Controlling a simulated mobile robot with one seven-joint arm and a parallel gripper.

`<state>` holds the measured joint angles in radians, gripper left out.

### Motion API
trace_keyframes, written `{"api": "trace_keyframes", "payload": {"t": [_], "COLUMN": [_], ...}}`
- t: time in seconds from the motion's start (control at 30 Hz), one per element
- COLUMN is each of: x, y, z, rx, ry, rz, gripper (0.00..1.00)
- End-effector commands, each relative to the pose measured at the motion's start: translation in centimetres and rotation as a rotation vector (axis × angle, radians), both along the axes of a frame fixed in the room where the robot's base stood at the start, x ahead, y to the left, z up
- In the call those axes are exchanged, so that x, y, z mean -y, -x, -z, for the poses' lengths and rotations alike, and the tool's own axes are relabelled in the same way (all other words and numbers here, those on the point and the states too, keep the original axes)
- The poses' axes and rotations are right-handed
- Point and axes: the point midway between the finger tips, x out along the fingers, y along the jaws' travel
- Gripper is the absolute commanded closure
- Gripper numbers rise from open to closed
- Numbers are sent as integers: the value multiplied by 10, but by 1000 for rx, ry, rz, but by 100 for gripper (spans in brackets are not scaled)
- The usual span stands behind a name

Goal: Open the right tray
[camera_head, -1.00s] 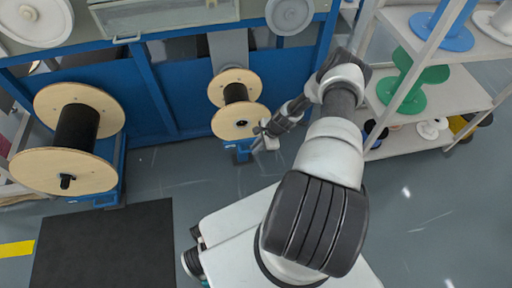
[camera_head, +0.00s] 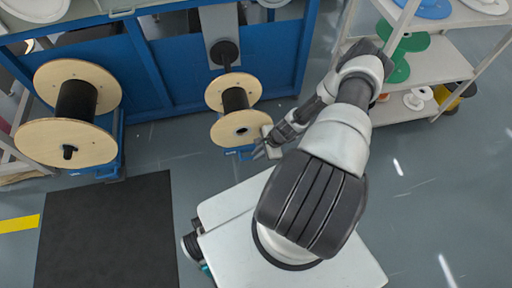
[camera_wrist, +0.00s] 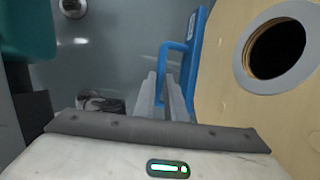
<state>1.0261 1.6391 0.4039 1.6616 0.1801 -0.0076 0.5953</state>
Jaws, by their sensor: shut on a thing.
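The right tray is a low blue carriage (camera_head: 239,153) under a wooden spool with a dark core (camera_head: 236,100), in front of the blue machine. It stands out from the machine, and a dark round hub (camera_head: 224,54) shows behind the spool. In the wrist view the tray's blue side (camera_wrist: 190,50) and its loop handle (camera_wrist: 166,62) show beside the spool's wooden flange (camera_wrist: 222,85). My gripper (camera_head: 264,150) is low at the tray's right front. Its grey fingers (camera_wrist: 165,92) are closed at the handle; the exact contact is partly hidden.
A larger wooden spool (camera_head: 35,142) on another blue carriage stands at the left. A black mat (camera_head: 105,230) lies on the floor at front left. A shelf with coloured reels (camera_head: 404,42) stands at the right. Grey floor is clear between the mat and my base.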

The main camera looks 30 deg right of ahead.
Motion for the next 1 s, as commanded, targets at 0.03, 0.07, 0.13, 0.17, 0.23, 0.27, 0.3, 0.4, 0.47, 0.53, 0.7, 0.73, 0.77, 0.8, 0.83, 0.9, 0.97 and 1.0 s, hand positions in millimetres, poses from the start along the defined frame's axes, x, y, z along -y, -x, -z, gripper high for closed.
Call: {"api": "trace_keyframes", "payload": {"t": [0.03,0.07,0.13,0.17,0.23,0.27,0.3,0.4,0.47,0.53,0.7,0.73,0.77,0.8,0.83,0.9,0.97,1.0], "x": [-1,-1,-1,-1,-1,-1,-1,-1,-1,-1,-1,-1,-1,-1,-1,-1,0,1], "y": [2,3,5,5,5,6,6,5,5,5,5,5,5,5,5,5,6,7], "z": [-1,-1,0,0,0,0,0,0,0,0,0,0,0,0,0,-1,-4,-7], "rx": [0,0,0,0,0,0,0,0,0,0,0,0,0,0,0,1,1,1], "ry": [-1,-1,0,0,0,0,0,0,0,0,0,0,0,0,0,0,0,0], "rz": [1,1,0,0,0,0,0,0,0,0,0,0,0,0,0,0,0,0], "gripper": [100,100,100,100,100,100,100,100,100,83,71,71,71,71,71,71,71,71]}}
